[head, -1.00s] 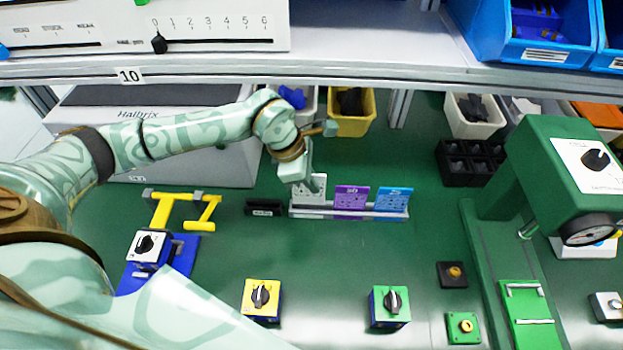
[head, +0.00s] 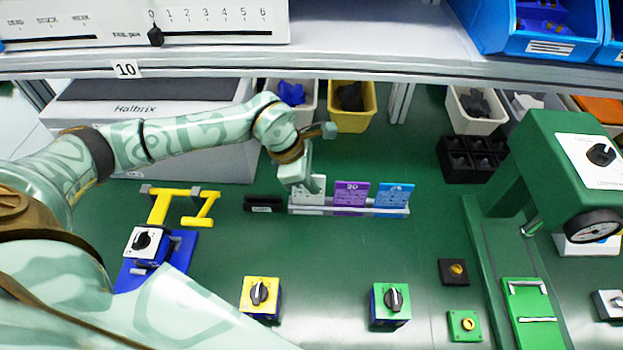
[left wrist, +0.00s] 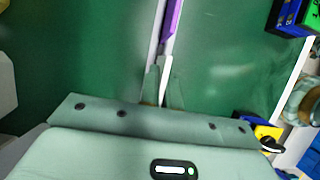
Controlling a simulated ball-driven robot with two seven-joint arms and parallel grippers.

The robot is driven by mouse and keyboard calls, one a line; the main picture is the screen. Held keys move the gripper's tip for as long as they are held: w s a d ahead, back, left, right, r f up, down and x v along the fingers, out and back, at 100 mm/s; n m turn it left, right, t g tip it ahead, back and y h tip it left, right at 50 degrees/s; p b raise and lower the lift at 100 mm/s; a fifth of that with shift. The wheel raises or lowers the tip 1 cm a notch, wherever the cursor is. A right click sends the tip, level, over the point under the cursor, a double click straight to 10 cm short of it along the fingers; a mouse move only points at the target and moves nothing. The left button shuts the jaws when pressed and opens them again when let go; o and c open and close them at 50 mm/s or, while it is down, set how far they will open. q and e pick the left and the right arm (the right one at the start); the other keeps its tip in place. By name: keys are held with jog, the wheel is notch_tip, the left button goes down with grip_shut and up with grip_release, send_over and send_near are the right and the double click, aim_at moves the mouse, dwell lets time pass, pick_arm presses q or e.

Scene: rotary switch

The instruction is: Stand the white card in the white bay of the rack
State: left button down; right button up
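The white card (head: 309,196) stands upright at the left end of the rack (head: 365,212), in line with the purple card (head: 350,195) and blue card (head: 393,197). My left gripper (head: 311,184) is at the card's top edge and partly covers it. In the left wrist view, the fingers of the left gripper (left wrist: 163,88) are close together around the thin white card (left wrist: 164,80). The purple card (left wrist: 172,18) shows edge-on beyond it. The card's lower edge is hard to make out behind the rack's front rail. My right gripper is not in view.
A black block (head: 263,204) lies just left of the rack. A yellow frame (head: 180,204) stands farther left. Yellow (head: 260,297) and green (head: 390,303) switch boxes stand in front. A green press (head: 560,170) is at the right. A shelf (head: 350,62) overhangs the back.

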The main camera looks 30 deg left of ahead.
pick_arm(q)
jog(key=shift+f+b, duration=0.4)
jog(key=shift+f, duration=0.5)
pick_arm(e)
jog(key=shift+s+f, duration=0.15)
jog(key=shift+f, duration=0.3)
pick_arm(q)
jog(key=c, duration=1.6)
grip_release()
jog(key=shift+o, duration=0.2)
